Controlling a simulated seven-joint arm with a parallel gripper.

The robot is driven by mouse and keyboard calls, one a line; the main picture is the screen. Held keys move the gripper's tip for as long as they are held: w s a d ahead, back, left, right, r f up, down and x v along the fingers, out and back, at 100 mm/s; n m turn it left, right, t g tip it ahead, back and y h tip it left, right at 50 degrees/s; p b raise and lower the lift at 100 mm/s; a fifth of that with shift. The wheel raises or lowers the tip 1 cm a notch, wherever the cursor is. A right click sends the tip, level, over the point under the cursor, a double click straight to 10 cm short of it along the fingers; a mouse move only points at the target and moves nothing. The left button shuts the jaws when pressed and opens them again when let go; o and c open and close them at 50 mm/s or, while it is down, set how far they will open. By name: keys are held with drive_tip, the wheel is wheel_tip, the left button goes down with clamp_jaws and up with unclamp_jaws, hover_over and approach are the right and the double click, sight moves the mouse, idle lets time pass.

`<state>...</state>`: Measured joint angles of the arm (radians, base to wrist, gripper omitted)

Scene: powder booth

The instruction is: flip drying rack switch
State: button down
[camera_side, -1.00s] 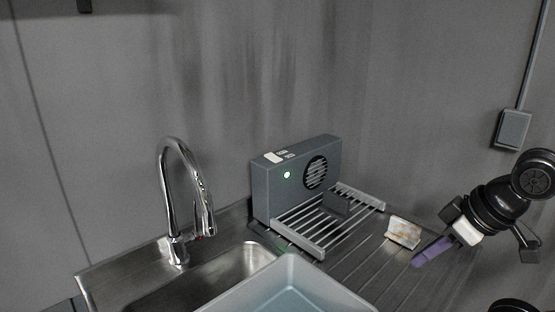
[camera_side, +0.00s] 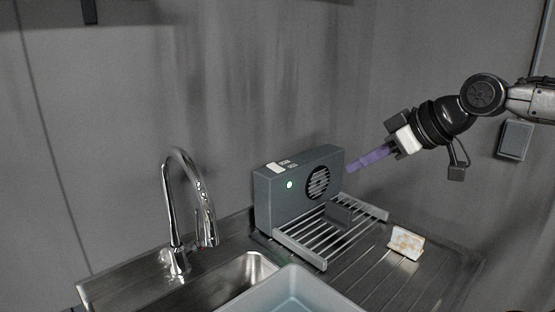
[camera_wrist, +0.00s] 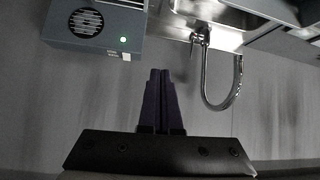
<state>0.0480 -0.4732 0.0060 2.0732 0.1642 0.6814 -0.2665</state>
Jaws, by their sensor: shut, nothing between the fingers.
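The drying rack is a grey box unit (camera_side: 268,205) with a round fan grille, a lit green light (camera_side: 289,184) and a wire rack (camera_side: 325,237) in front. Small switches sit on its top: a wide white one (camera_side: 275,168) and smaller ones (camera_side: 288,163) beside it. My gripper (camera_side: 352,168) has purple fingers, shut and empty, in the air to the right of the unit at about the height of its top. In the wrist view the shut fingers (camera_wrist: 160,75) point up the picture; the unit (camera_wrist: 62,35) is at upper left, upside down, with the white switch (camera_wrist: 126,57) at its edge.
A chrome faucet (camera_side: 169,215) stands left of the unit by a steel sink. A pale blue basin (camera_side: 292,290) is in front. A stained white block (camera_side: 406,242) lies on the ribbed drainboard (camera_side: 385,275). The wall is close behind; the air above the unit is clear.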

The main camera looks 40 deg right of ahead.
drive_tip(key=w+d+r+m+t, duration=0.1)
drive_tip(key=w+d+r, duration=0.15)
drive_tip(key=w, duration=0.75)
drive_tip(key=w+d+r, duration=0.1)
drive_tip(key=w+d, duration=0.2)
drive_tip(key=w, duration=0.7)
drive_tip(key=shift+m+g+h, duration=0.3)
drive_tip(key=shift+h, duration=0.1)
drive_tip(key=w+d+f, duration=0.1)
drive_tip(key=d+f, duration=0.1)
drive_tip(key=f, duration=0.1)
drive_tip(key=w+f, duration=0.1)
drive_tip(key=shift+w+d+f, duration=0.25)
drive_tip(key=shift+w+d, duration=0.05)
drive_tip(key=shift+d, duration=0.1)
hover_over(277, 168)
wheel_tip(277, 168, down, 6)
drive_tip(key=shift+s+f, duration=0.15)
drive_tip(key=shift+f, duration=0.1)
wheel_tip(277, 168, down, 2)
drive_tip(key=shift+f, duration=0.8)
drive_tip(key=shift+d, duration=0.1)
